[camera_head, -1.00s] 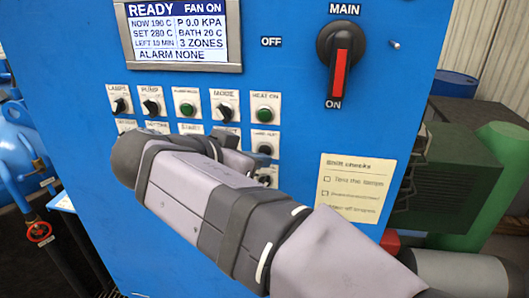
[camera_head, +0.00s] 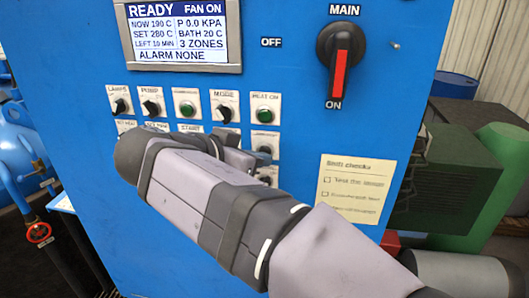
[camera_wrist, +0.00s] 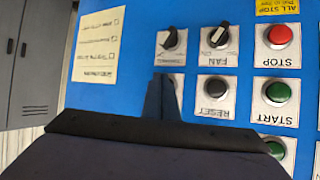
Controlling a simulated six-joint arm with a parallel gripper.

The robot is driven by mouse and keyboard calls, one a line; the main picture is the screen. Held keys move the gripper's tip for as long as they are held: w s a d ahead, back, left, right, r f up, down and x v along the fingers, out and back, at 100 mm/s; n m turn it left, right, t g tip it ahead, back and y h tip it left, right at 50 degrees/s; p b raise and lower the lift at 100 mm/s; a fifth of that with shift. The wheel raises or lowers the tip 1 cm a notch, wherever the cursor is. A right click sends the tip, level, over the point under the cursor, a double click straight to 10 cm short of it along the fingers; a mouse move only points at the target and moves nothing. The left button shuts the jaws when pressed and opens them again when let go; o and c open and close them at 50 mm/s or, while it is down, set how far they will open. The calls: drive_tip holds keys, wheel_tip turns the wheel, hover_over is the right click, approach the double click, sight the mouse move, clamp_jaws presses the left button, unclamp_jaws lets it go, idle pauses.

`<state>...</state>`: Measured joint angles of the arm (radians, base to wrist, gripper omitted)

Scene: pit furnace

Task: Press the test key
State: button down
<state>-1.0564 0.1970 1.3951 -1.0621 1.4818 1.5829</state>
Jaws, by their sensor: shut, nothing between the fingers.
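My gripper (camera_wrist: 163,84) is shut and empty, with its dark fingertips in front of the blue panel. In the wrist view, which shows the labels upside down, the tips cover most of a control plate beside the black RESET button (camera_wrist: 215,88) and below a black knob (camera_wrist: 170,39). I cannot tell whether the tips touch the panel. No label reading TEST is legible, and a key there may be hidden behind the fingers. In the head view my wrist hides the lower controls, and the fingertips are not clear.
The FAN knob (camera_wrist: 218,36), red STOP button (camera_wrist: 279,36) and green START button (camera_wrist: 278,92) are close by. A paper checklist (camera_head: 351,188) is on the panel at right. The red MAIN switch (camera_head: 340,72) and the display (camera_head: 180,33) are above. The display reads READY, ALARM NONE.

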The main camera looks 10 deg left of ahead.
drive_tip(key=shift+w, duration=0.1)
idle(0.6)
drive_tip(key=shift+s+b, duration=0.65)
drive_tip(key=shift+s, duration=0.1)
drive_tip(key=shift+s+b, duration=1.25)
drive_tip(key=shift+s, duration=1.25)
